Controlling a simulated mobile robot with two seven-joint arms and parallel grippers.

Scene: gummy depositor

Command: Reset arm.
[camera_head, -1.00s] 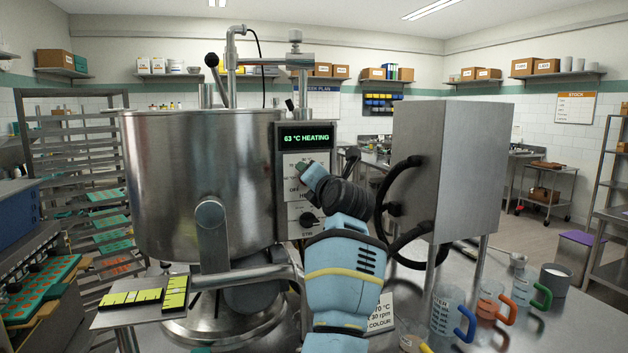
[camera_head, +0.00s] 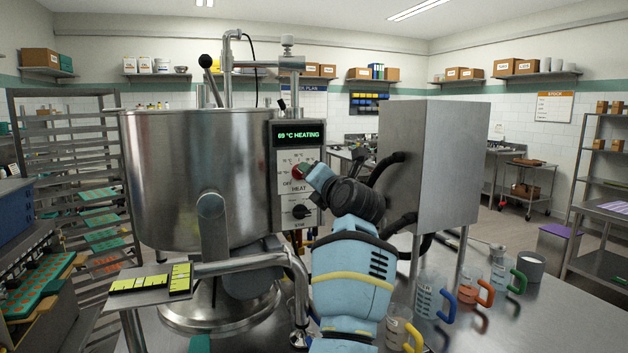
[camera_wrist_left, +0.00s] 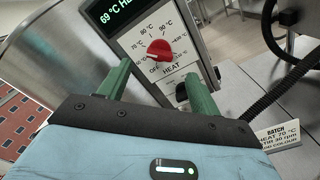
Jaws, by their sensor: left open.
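My left gripper (camera_head: 311,174) is in front of the control panel (camera_head: 285,182) of the steel kettle (camera_head: 170,180). In the left wrist view its two green fingers (camera_wrist_left: 157,76) are apart with nothing between them. The red HEAT knob (camera_wrist_left: 160,50) is just beyond the fingertips, pointing toward the left side of its dial; it also shows in the head view (camera_head: 298,172). The display (camera_head: 299,135) reads 69 °C HEATING. The black STIR knob (camera_head: 300,212) is below; in the wrist view a finger partly hides it. My right gripper is not in view.
A steel box (camera_head: 430,165) with black hoses stands close right of my arm. Several jugs with coloured handles (camera_head: 430,295) stand on the steel table at lower right. Yellow-and-black strips (camera_head: 150,283) lie on a small shelf at lower left. A tray rack (camera_head: 70,190) is behind.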

